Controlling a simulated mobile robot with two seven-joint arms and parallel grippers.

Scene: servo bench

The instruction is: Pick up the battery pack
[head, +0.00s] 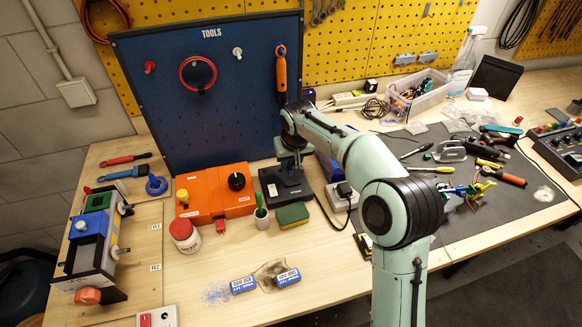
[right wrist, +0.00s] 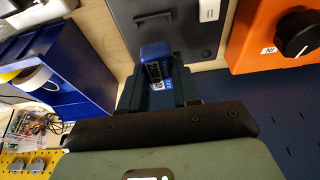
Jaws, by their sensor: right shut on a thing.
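My right gripper (head: 289,152) is over the dark grey box (head: 286,184) at the middle back of the bench, and my arm hides part of this spot. In the right wrist view the gripper (right wrist: 160,82) is shut on a blue block with a white-marked label, which I take for the battery pack (right wrist: 155,52). The block sits between both dark fingers, against or just above the grey box (right wrist: 190,45); I cannot tell whether they touch. My left gripper is not in view.
An orange box (head: 221,190) with a black knob stands left of the grey box. A green-yellow sponge (head: 292,216) and a small white pot (head: 261,218) are in front. A blue pegboard (head: 215,120) rises behind.

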